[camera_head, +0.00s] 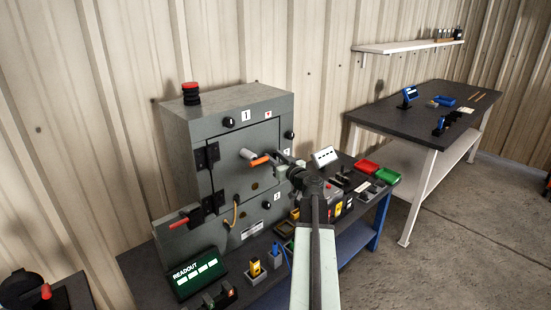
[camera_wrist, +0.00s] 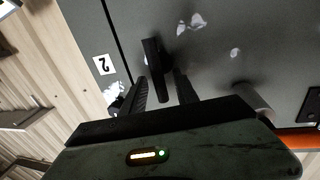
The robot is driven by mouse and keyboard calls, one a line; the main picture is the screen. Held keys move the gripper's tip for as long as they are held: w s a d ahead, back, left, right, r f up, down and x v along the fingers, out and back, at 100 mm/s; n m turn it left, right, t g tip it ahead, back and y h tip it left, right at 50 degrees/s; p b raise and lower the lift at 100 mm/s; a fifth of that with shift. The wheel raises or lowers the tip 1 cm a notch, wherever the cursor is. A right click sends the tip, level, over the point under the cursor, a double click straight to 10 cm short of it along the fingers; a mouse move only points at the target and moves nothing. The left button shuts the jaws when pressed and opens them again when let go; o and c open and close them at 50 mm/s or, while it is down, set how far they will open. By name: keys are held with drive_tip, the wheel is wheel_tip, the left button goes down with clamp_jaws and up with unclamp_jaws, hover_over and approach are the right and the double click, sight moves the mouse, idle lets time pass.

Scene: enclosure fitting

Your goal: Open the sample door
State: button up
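The grey enclosure (camera_head: 175,140) has a square door (camera_head: 235,180) with black hinges (camera_head: 207,156) on its left side. The door appears closed. A handle with an orange grip (camera_head: 260,160) stands out from the door; its grip also shows at the lower right of the wrist view (camera_wrist: 303,138). My gripper (camera_head: 282,168) is at the door's right side, beside the handle. Whether the fingers touch the bar I cannot tell.
More black knobs sit above the door (camera_head: 228,122) and below it (camera_head: 267,205). A readout box (camera_head: 198,272) and small items crowd the bench in front. Red (camera_head: 367,167) and green (camera_head: 386,176) trays lie to the right. A second table (camera_head: 420,115) stands farther right.

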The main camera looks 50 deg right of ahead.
clamp_jaws()
idle(1.4)
